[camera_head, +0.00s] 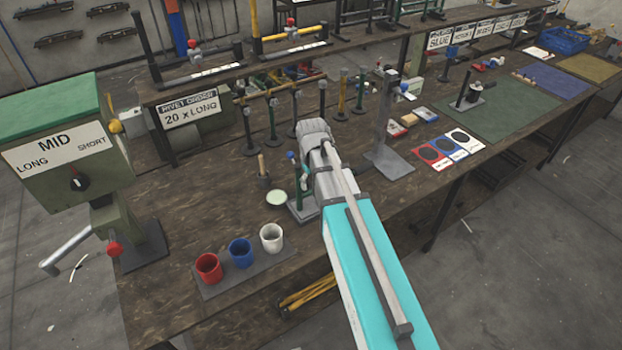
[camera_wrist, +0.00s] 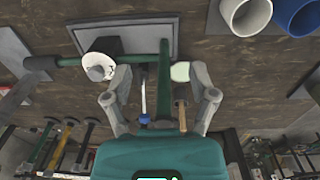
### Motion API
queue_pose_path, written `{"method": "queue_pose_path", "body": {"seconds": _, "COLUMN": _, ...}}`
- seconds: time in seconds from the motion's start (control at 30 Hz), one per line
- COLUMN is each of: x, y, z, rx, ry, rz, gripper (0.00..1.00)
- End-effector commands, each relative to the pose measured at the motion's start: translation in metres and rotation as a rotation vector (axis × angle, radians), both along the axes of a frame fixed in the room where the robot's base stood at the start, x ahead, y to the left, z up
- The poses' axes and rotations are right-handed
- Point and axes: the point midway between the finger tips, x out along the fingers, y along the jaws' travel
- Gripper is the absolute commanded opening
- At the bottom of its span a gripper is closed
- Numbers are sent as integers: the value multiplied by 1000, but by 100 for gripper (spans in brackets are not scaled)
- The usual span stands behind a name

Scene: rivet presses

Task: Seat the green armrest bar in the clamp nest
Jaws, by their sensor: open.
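In the wrist view a green bar (camera_wrist: 75,61) with a grey end at the left runs across, meeting a green upright piece (camera_wrist: 165,95) between the fingers. I take it for the armrest bar. A grey base plate (camera_wrist: 160,28) with a dark block (camera_wrist: 102,46) and a white disc (camera_wrist: 98,67) lies beyond it; whether this is the clamp nest, and whether the bar is seated, I cannot tell. My gripper (camera_wrist: 158,72) is open, fingers either side of the upright piece. In the head view my arm hides the gripper; part of the base plate (camera_head: 301,212) shows.
Red (camera_head: 208,268), blue (camera_head: 240,253) and white (camera_head: 271,238) cups stand on a grey tray near the front edge. A pale round dish (camera_head: 277,198) and a wooden-handled tool (camera_head: 263,170) are close left. A grey stand (camera_head: 389,160) is right. The MID box (camera_head: 65,150) stands left.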

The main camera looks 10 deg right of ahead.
Motion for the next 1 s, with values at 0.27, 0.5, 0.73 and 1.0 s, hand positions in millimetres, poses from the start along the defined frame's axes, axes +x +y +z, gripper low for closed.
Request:
{"method": "queue_pose_path", "body": {"seconds": 0.27, "x": 0, "y": 0, "z": 0, "rx": 0, "ry": 0, "rz": 0, "gripper": 74}}
{"method": "queue_pose_path", "body": {"seconds": 0.5, "x": 0, "y": 0, "z": 0, "rx": 0, "ry": 0, "rz": 0, "gripper": 74}}
{"method": "queue_pose_path", "body": {"seconds": 0.73, "x": -2, "y": 0, "z": 0, "rx": 0, "ry": 0, "rz": -3, "gripper": 74}}
{"method": "queue_pose_path", "body": {"seconds": 1.0, "x": -49, "y": 7, "z": -6, "rx": 9, "ry": 1, "rz": -101, "gripper": 74}}
